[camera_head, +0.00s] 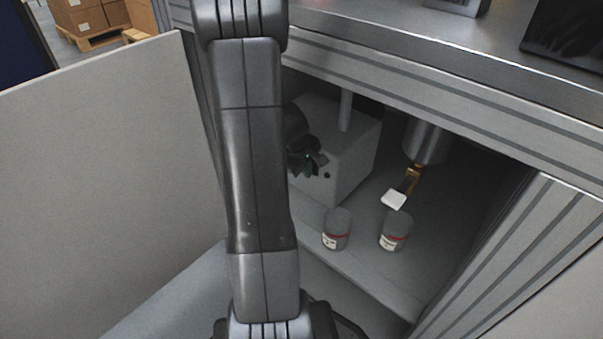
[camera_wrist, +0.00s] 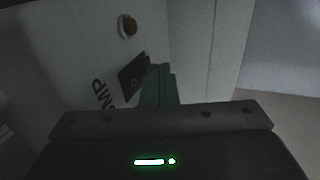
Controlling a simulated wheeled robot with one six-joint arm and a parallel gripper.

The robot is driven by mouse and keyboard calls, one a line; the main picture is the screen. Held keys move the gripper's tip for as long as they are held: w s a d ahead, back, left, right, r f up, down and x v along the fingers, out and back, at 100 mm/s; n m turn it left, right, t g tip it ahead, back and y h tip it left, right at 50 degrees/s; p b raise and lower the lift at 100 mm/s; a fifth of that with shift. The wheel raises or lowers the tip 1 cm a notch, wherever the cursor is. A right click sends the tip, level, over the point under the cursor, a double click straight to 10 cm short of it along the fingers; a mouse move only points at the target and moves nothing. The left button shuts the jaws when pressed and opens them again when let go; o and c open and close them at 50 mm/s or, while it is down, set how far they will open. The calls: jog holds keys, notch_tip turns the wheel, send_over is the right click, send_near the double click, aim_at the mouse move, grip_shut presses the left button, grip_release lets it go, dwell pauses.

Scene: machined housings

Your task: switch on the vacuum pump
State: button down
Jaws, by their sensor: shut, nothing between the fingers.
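The vacuum pump (camera_head: 352,150) is a pale grey box inside the dim cabinet, with a vertical pipe on top. Its front face also fills the left of the wrist view (camera_wrist: 70,50), with letters ending in "MP" partly cut off. A dark rectangular plate (camera_wrist: 128,80), which looks like the switch, is on that face, and a round brownish fitting (camera_wrist: 127,26) sits above it. My gripper (camera_head: 316,163) is shut and empty, close in front of the pump face. Its fingertips (camera_wrist: 158,72) overlap the plate's edge in the wrist view. I cannot tell whether they touch it or which way the switch is set.
Two grey jars with red-banded labels, one left (camera_head: 336,229) and one right (camera_head: 396,231), stand in front of the pump. A metal cylinder (camera_head: 424,140) with a brass fitting and white tag (camera_head: 394,200) hangs at right. The cabinet's top beam (camera_head: 440,95) runs overhead.

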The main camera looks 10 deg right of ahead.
dwell(0.3)
jog(key=shift+w+d+f, duration=0.15)
jog(key=shift+w+d, duration=0.05)
